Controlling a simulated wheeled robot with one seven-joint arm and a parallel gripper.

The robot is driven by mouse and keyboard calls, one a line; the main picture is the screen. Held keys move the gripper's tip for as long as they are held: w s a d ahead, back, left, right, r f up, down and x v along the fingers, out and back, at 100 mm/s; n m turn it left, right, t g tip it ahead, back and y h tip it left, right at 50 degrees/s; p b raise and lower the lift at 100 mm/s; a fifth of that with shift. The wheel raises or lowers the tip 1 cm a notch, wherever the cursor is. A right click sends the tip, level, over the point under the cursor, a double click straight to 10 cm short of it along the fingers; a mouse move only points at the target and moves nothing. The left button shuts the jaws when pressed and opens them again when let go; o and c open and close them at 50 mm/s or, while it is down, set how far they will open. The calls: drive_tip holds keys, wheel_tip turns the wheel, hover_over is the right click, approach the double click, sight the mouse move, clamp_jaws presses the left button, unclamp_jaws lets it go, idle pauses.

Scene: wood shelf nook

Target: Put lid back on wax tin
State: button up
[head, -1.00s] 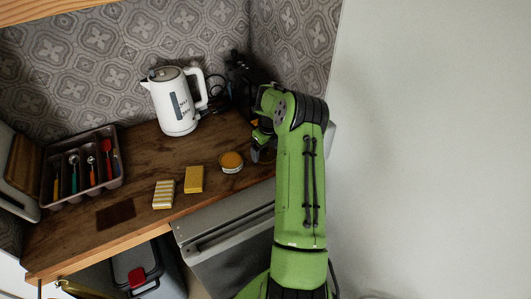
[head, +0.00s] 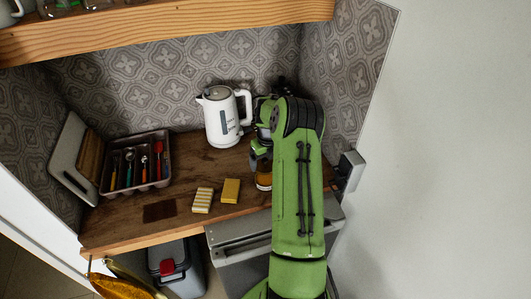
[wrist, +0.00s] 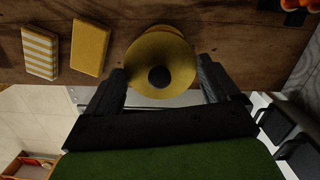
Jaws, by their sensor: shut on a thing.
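My gripper (wrist: 163,82) is shut on the round, dull yellow lid (wrist: 139,74), which has a dark knob or spot in its middle. The lid sits between the two black fingers in the wrist view. The wax tin (head: 264,181) stands on the wooden counter, partly hidden by my gripper and arm in the head view. In the wrist view the lid covers most or all of the tin. My gripper is over or very close to the tin; I cannot tell whether lid and tin touch.
A yellow block (head: 230,190) and a striped block (head: 203,200) lie left of the tin. A white kettle (head: 222,117) stands behind, and a cutlery tray (head: 137,188) is at left. The counter's front edge (head: 160,233) is near; a wall closes the right.

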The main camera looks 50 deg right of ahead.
sight(265, 178)
drive_tip(key=shift+d+f+b, duration=0.1)
drive_tip(key=shift+f+b, duration=1.95)
drive_tip(key=shift+f, duration=1.3)
drive_tip(key=shift+f+b, duration=0.2)
drive_tip(key=shift+b, duration=0.5)
drive_tip(key=o, duration=0.8)
drive_tip(key=shift+r+p, duration=2.1)
drive_tip(key=shift+r, duration=1.55)
drive_tip(key=shift+f, duration=0.1)
clamp_jaws()
